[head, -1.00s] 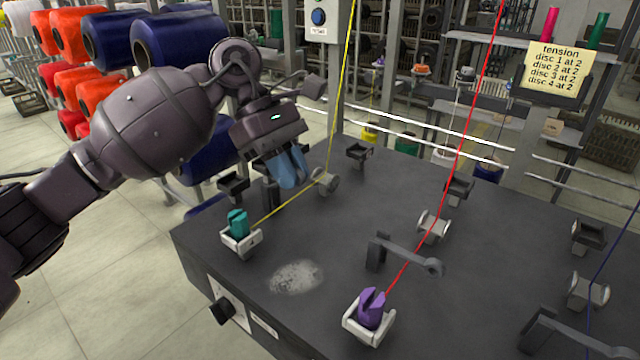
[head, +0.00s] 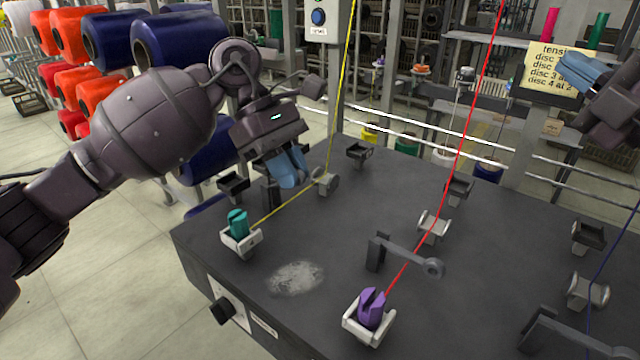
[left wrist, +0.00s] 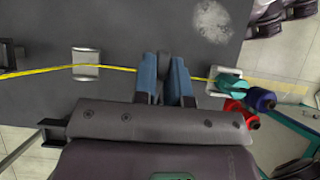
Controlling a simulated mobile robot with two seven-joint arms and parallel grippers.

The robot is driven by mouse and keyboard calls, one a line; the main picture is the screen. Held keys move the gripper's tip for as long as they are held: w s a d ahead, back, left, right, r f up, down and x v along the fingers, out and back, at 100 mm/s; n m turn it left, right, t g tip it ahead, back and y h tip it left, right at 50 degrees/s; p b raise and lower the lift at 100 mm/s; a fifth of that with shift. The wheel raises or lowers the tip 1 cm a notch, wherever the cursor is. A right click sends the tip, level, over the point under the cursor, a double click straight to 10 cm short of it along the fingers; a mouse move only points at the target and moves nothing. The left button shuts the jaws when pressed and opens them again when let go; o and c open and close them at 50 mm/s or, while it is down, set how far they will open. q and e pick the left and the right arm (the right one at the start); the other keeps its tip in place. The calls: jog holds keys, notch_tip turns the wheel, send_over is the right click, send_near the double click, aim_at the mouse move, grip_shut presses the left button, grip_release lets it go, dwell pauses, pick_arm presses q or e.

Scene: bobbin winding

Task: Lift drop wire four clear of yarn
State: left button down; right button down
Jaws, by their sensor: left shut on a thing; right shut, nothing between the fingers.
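My left gripper (head: 288,170) is shut over the yellow yarn (head: 290,205) between the teal tension disc (head: 238,222) and a grey guide (head: 325,183). In the left wrist view its blue fingers (left wrist: 163,78) have a narrow dark part between them. This is probably the yellow yarn's drop wire, mostly hidden; its contact with the yarn cannot be told. A like drop wire (head: 400,254) lies by the red yarn (head: 462,140), another (head: 560,338) at the lower right. My right gripper (head: 570,72) is shut and empty at the upper right, in front of the note.
The dark table (head: 340,265) carries the purple tension disc (head: 370,308), a guide for the red yarn (head: 433,227) and one for the blue yarn (head: 588,290). The note (head: 545,60) is partly covered. Yarn cones (head: 180,45) stand behind my left arm.

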jog(key=w+a+f+n+g+y, duration=0.2)
jog(key=a+f+n+g, duration=0.1)
jog(key=a+n, duration=0.75)
jog(key=n+g, duration=0.6)
jog(key=n, duration=0.6)
send_near(304, 182)
jog(key=v, duration=0.2)
jog(key=shift+s+d+r, duration=0.1)
jog(key=shift+s+d, duration=0.05)
jog(key=shift+d, duration=0.2)
jog(key=shift+a, duration=0.15)
jog(key=x, duration=0.9)
jog(key=shift+w+a, duration=0.2)
jog(key=shift+a, duration=0.05)
